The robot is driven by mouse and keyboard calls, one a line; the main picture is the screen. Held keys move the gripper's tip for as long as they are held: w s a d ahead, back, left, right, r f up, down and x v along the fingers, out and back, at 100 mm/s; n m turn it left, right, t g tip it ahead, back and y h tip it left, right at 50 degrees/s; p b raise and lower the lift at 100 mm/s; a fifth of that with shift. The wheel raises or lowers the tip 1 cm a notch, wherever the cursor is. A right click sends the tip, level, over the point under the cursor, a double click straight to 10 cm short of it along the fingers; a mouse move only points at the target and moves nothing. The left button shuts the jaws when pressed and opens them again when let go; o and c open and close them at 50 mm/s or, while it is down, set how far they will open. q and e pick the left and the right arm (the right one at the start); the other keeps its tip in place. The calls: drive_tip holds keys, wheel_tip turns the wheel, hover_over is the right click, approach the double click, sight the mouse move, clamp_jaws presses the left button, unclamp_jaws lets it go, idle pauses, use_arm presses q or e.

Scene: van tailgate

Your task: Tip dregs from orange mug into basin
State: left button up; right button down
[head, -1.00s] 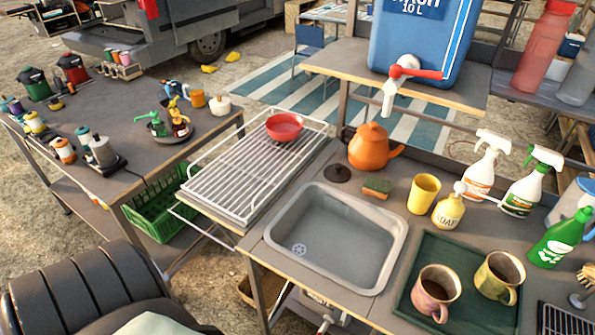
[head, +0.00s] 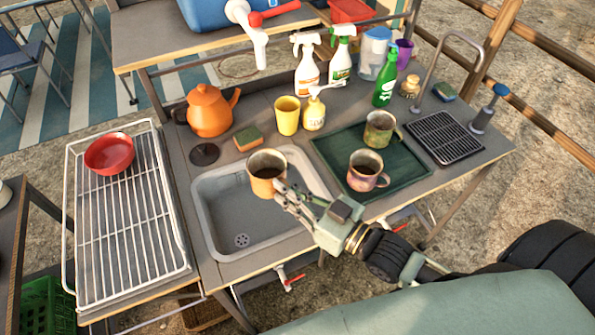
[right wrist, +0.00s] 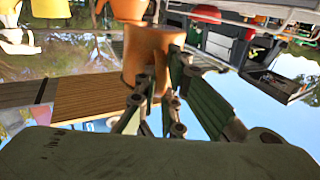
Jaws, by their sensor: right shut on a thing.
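The orange mug (head: 264,183) is in my right gripper (head: 286,200), above the right back part of the grey basin (head: 213,208). It looks about upright in the head view, its mouth up and dark inside. The right gripper is shut on the mug's near side. In the right wrist view, the mug (right wrist: 150,52) shows between and beyond the fingers (right wrist: 165,92). The basin's floor and drain are bare. My left gripper is not in view.
A dark green tray (head: 330,153) with two other mugs stands right of the basin. A yellow cup (head: 287,117), sponge (head: 248,138), soap bottle (head: 313,115) and orange kettle (head: 210,110) stand behind. A wire rack (head: 130,230) with a red bowl (head: 109,153) is left.

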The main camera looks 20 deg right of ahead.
drive_tip(key=w+d+f+n+g+b, duration=0.1)
drive_tip(key=w+d+f+n+b, duration=0.35)
drive_tip(key=n, duration=0.75)
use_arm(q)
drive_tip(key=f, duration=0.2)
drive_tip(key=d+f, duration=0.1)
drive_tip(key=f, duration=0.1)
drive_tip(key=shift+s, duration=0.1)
use_arm(e)
drive_tip(key=s+a+n+h, duration=0.1)
drive_tip(key=n, duration=0.1)
drive_tip(key=s+a+r+n+h, duration=0.1)
drive_tip(key=n, duration=0.2)
drive_tip(key=s+a+r+n+h, duration=0.1)
drive_tip(key=n, duration=0.2)
